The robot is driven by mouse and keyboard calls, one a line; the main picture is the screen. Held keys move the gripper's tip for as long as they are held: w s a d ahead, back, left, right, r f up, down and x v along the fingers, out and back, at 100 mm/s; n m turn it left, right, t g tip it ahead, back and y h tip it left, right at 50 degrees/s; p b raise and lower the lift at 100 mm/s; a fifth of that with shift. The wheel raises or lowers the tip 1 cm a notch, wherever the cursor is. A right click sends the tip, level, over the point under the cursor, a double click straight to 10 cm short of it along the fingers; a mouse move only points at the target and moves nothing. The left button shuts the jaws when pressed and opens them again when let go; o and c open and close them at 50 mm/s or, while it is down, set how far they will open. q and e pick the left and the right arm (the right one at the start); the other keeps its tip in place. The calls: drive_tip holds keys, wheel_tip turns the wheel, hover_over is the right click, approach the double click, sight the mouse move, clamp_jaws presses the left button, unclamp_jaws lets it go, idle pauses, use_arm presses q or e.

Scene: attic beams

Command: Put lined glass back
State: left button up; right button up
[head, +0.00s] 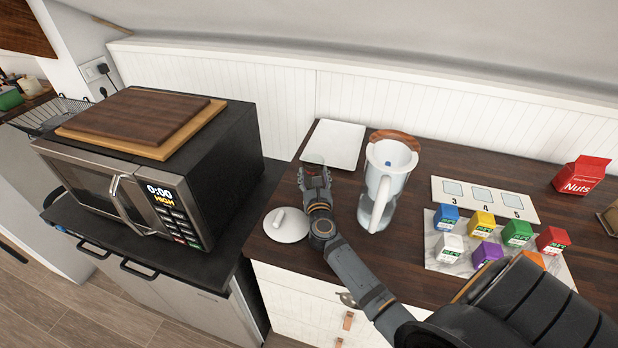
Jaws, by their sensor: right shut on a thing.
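My right gripper (313,183) is over the left part of the dark wooden counter, its arm coming in from the lower right. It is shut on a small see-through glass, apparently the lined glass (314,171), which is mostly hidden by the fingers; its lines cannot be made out. The gripper is just in front of a white square tray (338,143), left of a clear jug (383,190) and behind a round white lid with a knob (287,231). I cannot tell whether the glass touches the counter. My left gripper does not show.
A numbered card (482,201) and a marble board (436,259) with several coloured boxes lie to the right. A red Nuts packet (581,175) stands at the far right. A microwave (120,190) with cutting boards (135,119) on top stands left. The square tray is empty.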

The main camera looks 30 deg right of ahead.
drive_tip(key=shift+s+d+r, duration=0.1)
drive_tip(key=shift+s+d, duration=0.1)
drive_tip(key=shift+s, duration=0.05)
drive_tip(key=o, duration=1.5)
drive_tip(key=shift+s+d+f, duration=0.1)
drive_tip(key=shift+d+f, duration=0.15)
drive_tip(key=shift+d, duration=0.1)
drive_tip(key=shift+c, duration=0.2)
drive_tip(key=shift+o, duration=0.4)
drive_tip(key=shift+a, duration=0.15)
drive_tip(key=shift+r, duration=0.1)
drive_tip(key=shift+s+r, duration=0.1)
drive_tip(key=shift+r, duration=0.05)
drive_tip(key=b+v, duration=0.2)
drive_tip(key=v, duration=0.8)
drive_tip(key=shift+s+a, duration=0.2)
drive_tip(key=shift+s, duration=0.1)
drive_tip(key=shift+s+a+b, duration=0.3)
drive_tip(key=shift+s, duration=0.15)
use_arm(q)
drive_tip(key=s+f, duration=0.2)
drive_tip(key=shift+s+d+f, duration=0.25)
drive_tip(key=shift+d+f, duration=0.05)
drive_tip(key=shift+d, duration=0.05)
